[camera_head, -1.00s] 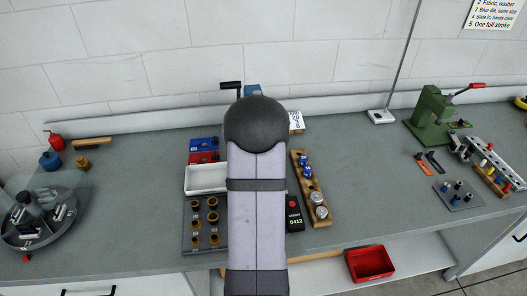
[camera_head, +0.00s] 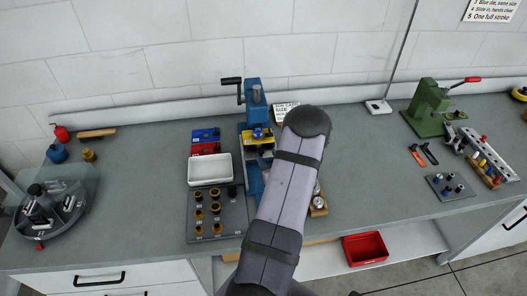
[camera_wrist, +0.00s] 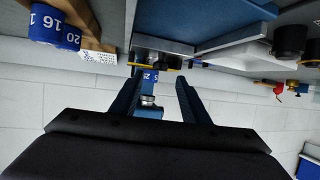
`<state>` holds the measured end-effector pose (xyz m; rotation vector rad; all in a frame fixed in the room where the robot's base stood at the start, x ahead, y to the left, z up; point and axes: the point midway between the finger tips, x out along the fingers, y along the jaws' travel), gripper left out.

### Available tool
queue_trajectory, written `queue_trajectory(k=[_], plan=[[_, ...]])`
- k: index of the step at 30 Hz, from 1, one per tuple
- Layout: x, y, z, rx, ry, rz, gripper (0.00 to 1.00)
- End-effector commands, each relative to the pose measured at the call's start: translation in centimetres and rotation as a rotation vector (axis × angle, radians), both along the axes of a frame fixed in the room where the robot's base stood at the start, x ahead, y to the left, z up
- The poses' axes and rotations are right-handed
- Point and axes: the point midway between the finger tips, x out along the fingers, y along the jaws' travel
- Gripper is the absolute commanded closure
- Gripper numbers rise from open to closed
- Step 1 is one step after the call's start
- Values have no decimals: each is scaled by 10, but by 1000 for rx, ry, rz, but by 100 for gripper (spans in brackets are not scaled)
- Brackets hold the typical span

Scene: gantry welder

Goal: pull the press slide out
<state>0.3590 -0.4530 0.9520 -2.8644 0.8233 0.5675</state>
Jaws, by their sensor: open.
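The blue press (camera_head: 254,95), with a black crank handle (camera_head: 232,82) on its upper left, stands at the back of the bench. A yellow part shows low on its front, above a blue strip; my arm hides the rest. I cannot clearly tell the slide from the base. In the wrist view, turned upside down, the blue press (camera_wrist: 150,112) with a label reading 25 shows between my fingers. A broad blue slab (camera_wrist: 205,16) lies above them in the picture. My gripper (camera_wrist: 158,82) is open, and nothing is visibly held. In the head view it is hidden.
Left of the press are a white tray (camera_head: 209,160) and a grey peg board (camera_head: 203,236). A wooden rack of blue dies (camera_wrist: 52,24) stands beside the press. A green press (camera_head: 428,105) is at right. The bench's left-middle has free room.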

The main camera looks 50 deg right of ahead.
Motion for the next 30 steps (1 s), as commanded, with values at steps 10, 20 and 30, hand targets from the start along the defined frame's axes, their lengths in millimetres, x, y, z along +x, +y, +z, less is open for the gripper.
queue_trajectory(k=[10, 20, 30], plan=[[31, -19, -13, 1, 1, 1, 58], [40, -25, -19, 1, 2, 0, 58], [40, -25, -19, 1, 1, 0, 92]])
